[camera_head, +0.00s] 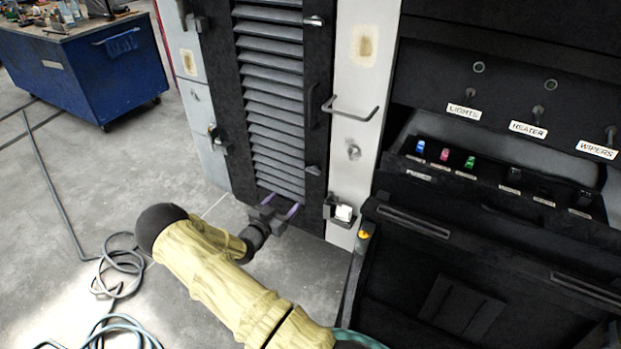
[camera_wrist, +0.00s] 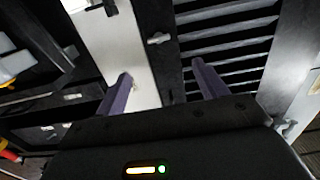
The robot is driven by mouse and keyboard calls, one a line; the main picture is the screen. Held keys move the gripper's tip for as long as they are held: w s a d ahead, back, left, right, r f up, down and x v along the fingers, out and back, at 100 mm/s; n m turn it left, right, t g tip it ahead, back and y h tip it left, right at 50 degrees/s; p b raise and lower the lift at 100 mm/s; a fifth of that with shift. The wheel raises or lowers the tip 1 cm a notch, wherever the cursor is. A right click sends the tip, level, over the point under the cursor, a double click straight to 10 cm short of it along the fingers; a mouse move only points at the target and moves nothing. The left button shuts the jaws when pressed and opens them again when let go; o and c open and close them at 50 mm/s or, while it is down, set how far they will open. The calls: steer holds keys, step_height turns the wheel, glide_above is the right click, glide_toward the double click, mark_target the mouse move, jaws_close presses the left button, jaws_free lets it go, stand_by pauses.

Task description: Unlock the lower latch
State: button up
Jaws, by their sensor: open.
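The lower latch (camera_head: 313,170) is a small grey tab on the right edge of the black louvered door (camera_head: 270,95), beside the white post. A small grey latch, likely the same one, shows beyond my fingertips in the wrist view (camera_wrist: 158,39). It lies roughly crosswise at the border of white post and black frame. My gripper (camera_head: 280,204) is in front of the louvers' bottom end, below and left of the latch. Its two purple fingers (camera_wrist: 161,69) are spread with nothing between them. They look apart from the latch.
A similar upper latch (camera_head: 315,20) is higher on the door. The black console (camera_head: 500,120) stands to the right. Open floor lies left, with a hose (camera_head: 118,270).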

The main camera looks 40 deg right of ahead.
steer(key=shift+s+d, duration=0.1)
stand_by(0.3)
steer(key=p, duration=0.2)
glide_toward(311, 172)
steer(key=x, duration=0.9)
steer(key=shift+d, duration=0.25)
steer(key=c, duration=1)
